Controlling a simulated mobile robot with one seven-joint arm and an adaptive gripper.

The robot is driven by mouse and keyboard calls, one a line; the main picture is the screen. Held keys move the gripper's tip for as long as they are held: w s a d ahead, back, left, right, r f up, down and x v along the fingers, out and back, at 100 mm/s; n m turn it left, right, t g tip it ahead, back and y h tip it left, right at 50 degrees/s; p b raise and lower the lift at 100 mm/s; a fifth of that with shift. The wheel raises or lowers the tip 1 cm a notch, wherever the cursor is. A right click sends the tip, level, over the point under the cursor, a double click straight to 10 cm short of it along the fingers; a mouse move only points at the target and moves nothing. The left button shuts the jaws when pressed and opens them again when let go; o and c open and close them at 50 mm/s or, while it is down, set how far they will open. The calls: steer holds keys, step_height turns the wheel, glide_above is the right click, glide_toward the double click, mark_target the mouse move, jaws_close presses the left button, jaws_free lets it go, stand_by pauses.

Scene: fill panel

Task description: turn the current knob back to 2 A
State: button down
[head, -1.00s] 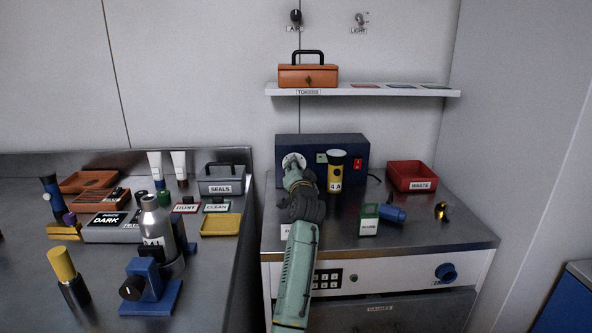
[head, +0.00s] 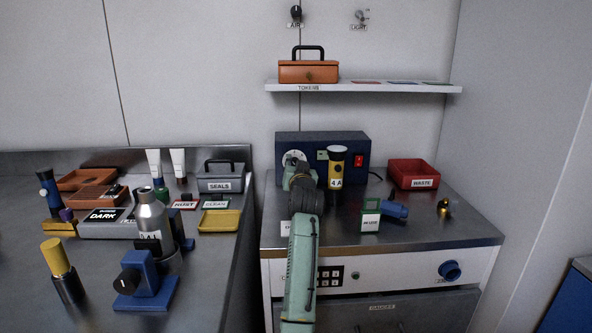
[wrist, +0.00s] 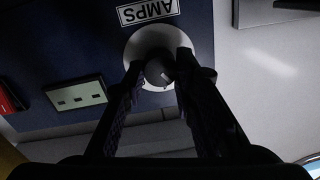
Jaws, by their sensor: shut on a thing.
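The current knob (wrist: 157,72) is a dark round knob with a pale pointer mark, on a white dial (wrist: 146,42) under an upside-down AMPS label (wrist: 148,11) in the wrist view. My gripper (wrist: 160,70) is shut on the knob, one dark finger on each side. In the head view the white dial (head: 293,158) is on the left of the dark blue power unit (head: 320,143); my gripper (head: 297,172) is in front of it and hides the knob's lower part. The dial's numbers and exact pointer setting are too small to read.
A yellow-and-black cylinder marked 4 A (head: 337,165) stands close right of my gripper. A green-framed box (head: 371,214), a blue item (head: 395,210) and a red waste bin (head: 413,173) are farther right. A shelf (head: 420,88) hangs above.

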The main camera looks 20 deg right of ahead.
steer(key=shift+n+b, duration=0.35)
steer(key=shift+n, duration=1.15)
steer(key=c, duration=1.3)
jaws_free()
step_height(320, 180, up, 10)
